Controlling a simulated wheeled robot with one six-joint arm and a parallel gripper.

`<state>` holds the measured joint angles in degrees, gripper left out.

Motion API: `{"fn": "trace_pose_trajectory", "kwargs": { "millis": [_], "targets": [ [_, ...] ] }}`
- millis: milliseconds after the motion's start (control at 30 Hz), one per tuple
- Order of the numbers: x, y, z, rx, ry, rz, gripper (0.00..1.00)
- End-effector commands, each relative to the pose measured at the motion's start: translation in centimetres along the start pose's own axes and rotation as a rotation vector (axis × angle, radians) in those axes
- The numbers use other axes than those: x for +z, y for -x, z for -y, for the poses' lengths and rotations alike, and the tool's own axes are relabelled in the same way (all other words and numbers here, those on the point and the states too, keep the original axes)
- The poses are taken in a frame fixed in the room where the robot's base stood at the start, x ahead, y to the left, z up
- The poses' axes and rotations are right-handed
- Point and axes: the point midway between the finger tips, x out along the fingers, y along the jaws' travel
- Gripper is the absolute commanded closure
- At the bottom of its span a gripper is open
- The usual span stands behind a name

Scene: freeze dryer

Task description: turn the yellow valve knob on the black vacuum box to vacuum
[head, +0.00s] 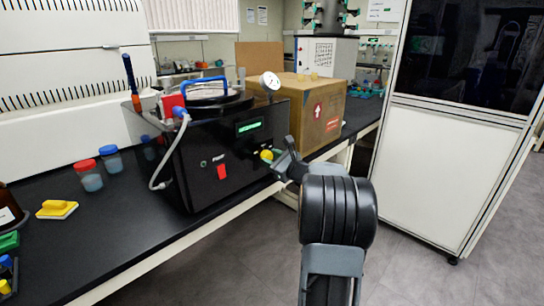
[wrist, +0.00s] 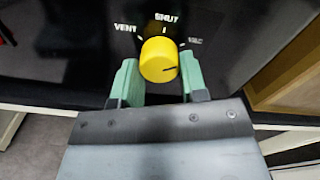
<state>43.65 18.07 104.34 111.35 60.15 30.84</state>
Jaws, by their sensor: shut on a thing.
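The black vacuum box (head: 225,150) stands on the bench with its front panel facing me. The yellow valve knob (head: 267,155) sticks out low on the right of that panel, and it also shows in the wrist view (wrist: 158,58). Labels VENT, SHUT and VAC (wrist: 195,41) arc around it from left to right. A dark line on the knob's face points right, roughly toward the VAC side; its exact alignment is hard to tell. My gripper (wrist: 158,78) has one green finger on each side of the knob and is shut on it.
A cardboard box (head: 318,115) stands right beside the vacuum box. A hose (head: 165,165) hangs at its left side. Red- and blue-lidded jars (head: 90,178) and a yellow item (head: 57,209) sit on the bench at left. A white cabinet (head: 430,170) stands at right.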

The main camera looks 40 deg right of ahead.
Motion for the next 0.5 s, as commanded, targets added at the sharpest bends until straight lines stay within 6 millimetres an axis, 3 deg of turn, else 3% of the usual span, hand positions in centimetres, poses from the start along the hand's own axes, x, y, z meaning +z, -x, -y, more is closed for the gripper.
{"fn": "trace_pose_trajectory", "kwargs": {
  "millis": [500],
  "targets": [
    [-0.03,0.01,-0.01,-0.001,-0.058,0.0,0.84]
  ]
}}
